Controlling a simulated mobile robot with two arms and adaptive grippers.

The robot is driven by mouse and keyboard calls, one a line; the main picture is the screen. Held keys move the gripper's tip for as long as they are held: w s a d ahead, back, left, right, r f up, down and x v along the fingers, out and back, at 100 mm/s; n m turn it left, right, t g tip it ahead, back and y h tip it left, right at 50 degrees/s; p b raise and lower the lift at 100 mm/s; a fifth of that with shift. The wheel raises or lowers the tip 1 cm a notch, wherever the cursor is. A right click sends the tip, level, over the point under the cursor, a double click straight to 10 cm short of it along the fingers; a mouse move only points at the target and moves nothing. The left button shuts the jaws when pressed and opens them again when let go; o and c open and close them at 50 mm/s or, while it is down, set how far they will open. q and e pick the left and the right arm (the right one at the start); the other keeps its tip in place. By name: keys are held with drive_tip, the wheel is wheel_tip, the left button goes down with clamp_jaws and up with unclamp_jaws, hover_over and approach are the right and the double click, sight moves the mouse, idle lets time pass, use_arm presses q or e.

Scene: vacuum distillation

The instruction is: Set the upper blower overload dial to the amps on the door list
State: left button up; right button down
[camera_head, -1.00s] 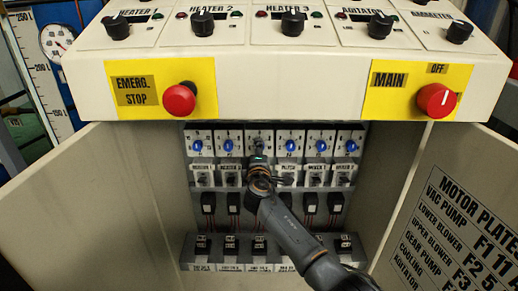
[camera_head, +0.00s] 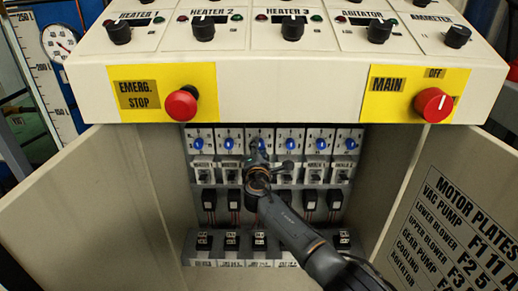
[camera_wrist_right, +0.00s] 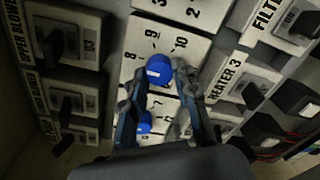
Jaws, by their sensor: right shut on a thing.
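A row of blue overload dials (camera_head: 228,143) sits inside the open cabinet in the head view. My right gripper (camera_head: 257,150) reaches in at the third dial from the left and covers most of it. In the right wrist view a blue dial (camera_wrist_right: 158,70) with a white mark sits between the fingertips of my right gripper (camera_wrist_right: 160,85), which is shut on it. Scale numbers such as 8, 9 and 10 surround that dial. The door list (camera_head: 455,225), headed Motor Plates, is on the right door, with its right side cut off. My left gripper is out of view.
Dark switches (camera_head: 203,172) and several breakers (camera_head: 204,241) fill the rows below the dials. The open left door (camera_head: 85,205) and the right door flank the opening. The overhanging console carries the emergency stop (camera_head: 181,106) and the red main switch (camera_head: 433,105).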

idle(0.3)
drive_tip(key=c, duration=1)
unclamp_jaws()
drive_tip(key=shift+s+a+r, duration=0.1)
drive_tip(key=shift+s, duration=5.9)
